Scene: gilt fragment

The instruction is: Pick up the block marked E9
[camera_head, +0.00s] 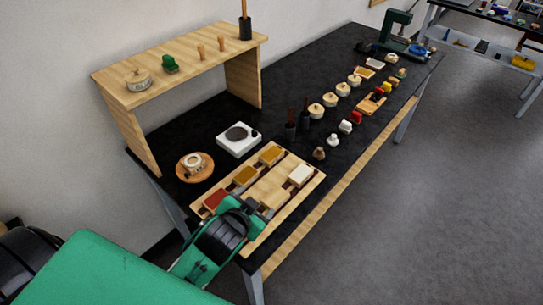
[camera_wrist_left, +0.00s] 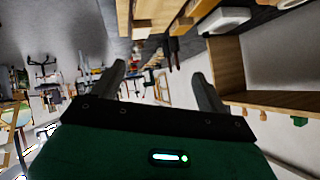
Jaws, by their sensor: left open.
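No E9 mark can be read on any block in either view. A wooden tray (camera_head: 315,185) at the near end of the black table carries several blocks: a red block (camera_head: 215,200), an ochre block (camera_head: 245,175), a second ochre block (camera_head: 271,153) and a white block (camera_head: 301,174). My left gripper (camera_head: 250,205) is over the tray's near left part, close to the red block and partly covering the tray. In the left wrist view my left gripper (camera_wrist_left: 160,72) shows two spread fingers with nothing between them. My right gripper is not in view.
A wooden shelf (camera_head: 180,66) stands at the table's back left. A white scale (camera_head: 239,139) and a round board (camera_head: 190,178) with a cup lie behind the tray. Several pots, bottles and small items line the table further right. The floor (camera_head: 440,200) at right is clear.

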